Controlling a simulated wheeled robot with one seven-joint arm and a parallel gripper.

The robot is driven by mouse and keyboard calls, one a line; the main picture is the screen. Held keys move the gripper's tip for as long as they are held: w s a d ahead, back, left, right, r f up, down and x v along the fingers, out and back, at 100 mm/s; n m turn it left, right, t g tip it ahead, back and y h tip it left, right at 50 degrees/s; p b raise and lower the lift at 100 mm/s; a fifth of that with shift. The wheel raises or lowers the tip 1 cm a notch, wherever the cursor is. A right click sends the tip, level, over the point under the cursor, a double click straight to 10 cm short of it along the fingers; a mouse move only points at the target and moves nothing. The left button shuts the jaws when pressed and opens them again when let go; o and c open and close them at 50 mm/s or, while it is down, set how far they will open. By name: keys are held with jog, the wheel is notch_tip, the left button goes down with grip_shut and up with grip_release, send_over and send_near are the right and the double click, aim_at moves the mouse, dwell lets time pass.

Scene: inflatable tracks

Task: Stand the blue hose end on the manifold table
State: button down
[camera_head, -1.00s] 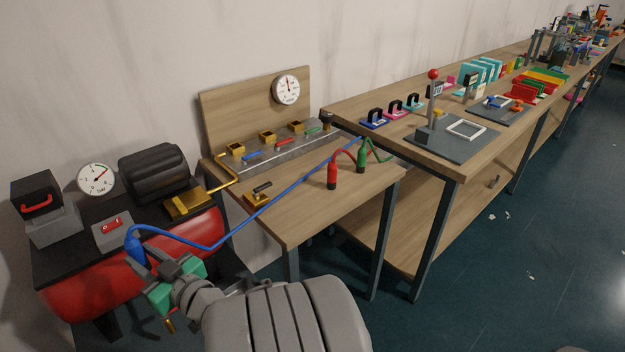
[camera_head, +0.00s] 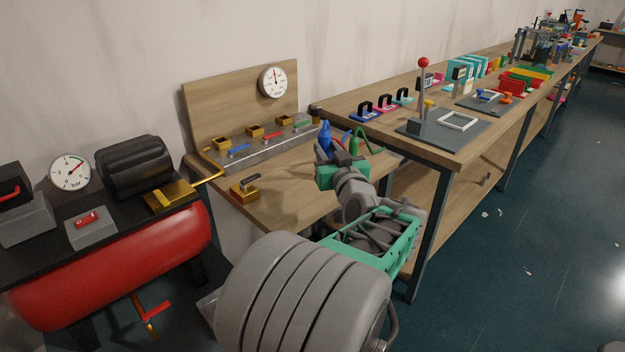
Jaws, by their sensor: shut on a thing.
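The blue hose end (camera_head: 324,138) is upright in my gripper (camera_head: 326,155), which is shut on it. It is over the right part of the manifold table (camera_head: 290,205); I cannot tell whether its base touches the top, as my gripper hides it. The green hose end (camera_head: 353,144) stands just right of it. The red hose end is mostly hidden behind my gripper and the blue hose end. The manifold (camera_head: 255,142) with brass blocks and blue, red and green levers runs along the back of the table.
A brass valve with a dark handle (camera_head: 244,190) sits at the table's left front. The red compressor tank (camera_head: 120,265) stands at left. The longer workbench (camera_head: 440,150) with a red-knobbed lever (camera_head: 423,90) adjoins at right. The table's front middle is clear.

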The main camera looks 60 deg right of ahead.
jog(key=s+d+h, duration=0.1)
jog(key=s+d, duration=0.2)
jog(key=shift+m+g, duration=0.4)
jog(key=w+a+f, duration=0.1)
jog(key=w+f, duration=0.1)
jog(key=w, duration=0.2)
jog(key=w+a+f, duration=0.1)
jog(key=w+f, duration=0.2)
jog(key=w, duration=0.1)
jog(key=w+a+f, duration=0.2)
jog(key=w+f, duration=0.1)
jog(key=w, duration=0.1)
jog(key=shift+w+f, duration=0.2)
jog(key=shift+w, duration=0.05)
jog(key=shift+w+f, duration=0.2)
jog(key=shift+f, duration=0.8)
jog(key=shift+w+f, duration=0.15)
jog(key=shift+f, duration=0.8)
jog(key=shift+f, duration=0.2)
jog(key=c, duration=1.1)
grip_release()
jog(key=shift+a, duration=0.1)
